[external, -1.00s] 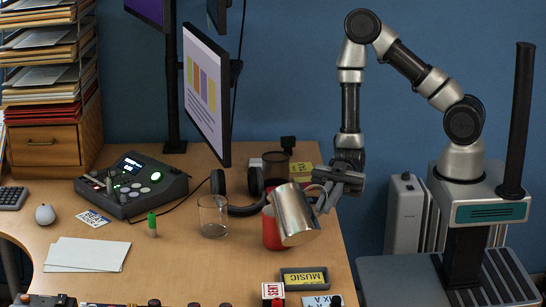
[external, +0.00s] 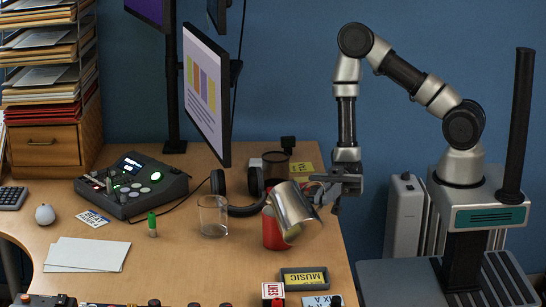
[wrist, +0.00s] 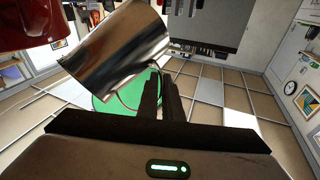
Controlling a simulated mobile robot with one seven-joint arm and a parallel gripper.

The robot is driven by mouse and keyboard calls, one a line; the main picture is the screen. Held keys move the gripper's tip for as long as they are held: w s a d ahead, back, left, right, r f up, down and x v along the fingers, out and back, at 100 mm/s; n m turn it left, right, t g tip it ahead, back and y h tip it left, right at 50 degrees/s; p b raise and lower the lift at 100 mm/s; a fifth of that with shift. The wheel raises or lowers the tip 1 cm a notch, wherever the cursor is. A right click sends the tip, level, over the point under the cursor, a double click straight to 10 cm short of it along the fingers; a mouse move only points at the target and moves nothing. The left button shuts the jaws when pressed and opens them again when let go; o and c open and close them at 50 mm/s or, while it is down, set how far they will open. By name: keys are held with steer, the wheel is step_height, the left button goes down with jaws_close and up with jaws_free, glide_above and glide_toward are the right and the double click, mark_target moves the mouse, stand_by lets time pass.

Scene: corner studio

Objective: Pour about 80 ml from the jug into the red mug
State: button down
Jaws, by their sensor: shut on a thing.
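The silver metal jug (external: 295,207) is tilted steeply to the left, with its mouth low at the red mug (external: 272,231). The mug stands upright on the desk, partly hidden behind the jug. My gripper (external: 322,183) is to the right of the jug, shut on its handle. In the wrist view the jug (wrist: 120,55) hangs tilted beyond my shut fingers (wrist: 160,98), and part of the red mug (wrist: 35,22) shows at the top left. No stream of liquid can be made out, and the level inside the mug is hidden.
A clear glass (external: 213,217) stands left of the mug. Headphones (external: 245,190) and a dark cup (external: 276,167) are behind. The monitor (external: 207,95) overhangs the desk at left.

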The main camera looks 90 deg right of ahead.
steer(key=shift+w+d+r+m+t+y, duration=0.1)
steer(key=shift+d+r+m+t+y, duration=0.2)
steer(key=shift+r+m+t+y, duration=0.15)
stand_by(0.7)
steer(key=shift+w+d+r+m, duration=0.15)
steer(key=shift+d+r+m, duration=0.1)
steer(key=shift+d+r, duration=0.1)
steer(key=shift+a, duration=0.15)
stand_by(0.4)
steer(key=shift+y, duration=0.35)
